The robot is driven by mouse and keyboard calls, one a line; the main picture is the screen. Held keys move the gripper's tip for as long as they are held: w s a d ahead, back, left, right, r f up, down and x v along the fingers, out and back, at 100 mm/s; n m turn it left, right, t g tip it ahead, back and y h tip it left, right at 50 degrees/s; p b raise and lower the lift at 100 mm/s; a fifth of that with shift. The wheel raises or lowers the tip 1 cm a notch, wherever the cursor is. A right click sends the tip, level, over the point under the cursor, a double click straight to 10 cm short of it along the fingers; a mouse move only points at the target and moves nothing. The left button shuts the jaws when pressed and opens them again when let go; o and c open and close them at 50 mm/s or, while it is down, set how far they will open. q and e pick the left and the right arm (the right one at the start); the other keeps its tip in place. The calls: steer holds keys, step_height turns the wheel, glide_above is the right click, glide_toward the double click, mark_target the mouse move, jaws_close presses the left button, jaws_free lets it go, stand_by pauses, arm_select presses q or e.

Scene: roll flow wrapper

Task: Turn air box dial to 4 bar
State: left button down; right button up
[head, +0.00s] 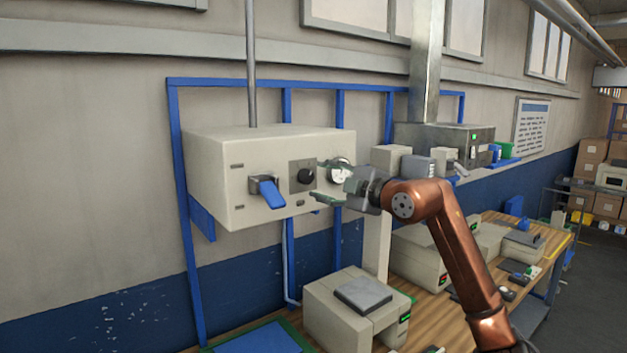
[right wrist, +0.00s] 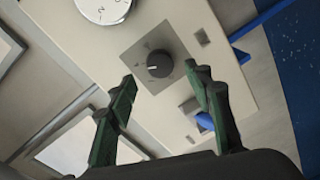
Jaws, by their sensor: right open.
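The air box (head: 225,170) is a cream box on a blue wall frame in the head view. Its black round dial (head: 306,176) sits on a grey square plate; it also shows in the right wrist view (right wrist: 159,64). A round white gauge (head: 341,170) is right of the dial and is partly covered by my gripper in the head view. A blue lever handle (head: 268,191) is left of the dial. My right gripper (head: 325,181) is open and empty in front of the box, with the dial beyond its fingertips, apart from them. The dial's markings are too small to read. My left gripper is not in view.
A wooden bench (head: 433,318) below holds several cream machines, one with a grey top plate (head: 363,295). A grey metal box (head: 465,143) with a green light and a vertical duct (head: 426,70) stand right of the air box. The wall left of the box is clear.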

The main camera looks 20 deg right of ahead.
steer(key=v, duration=0.7)
steer(key=shift+s, duration=0.25)
steer(key=shift+d+r, duration=0.1)
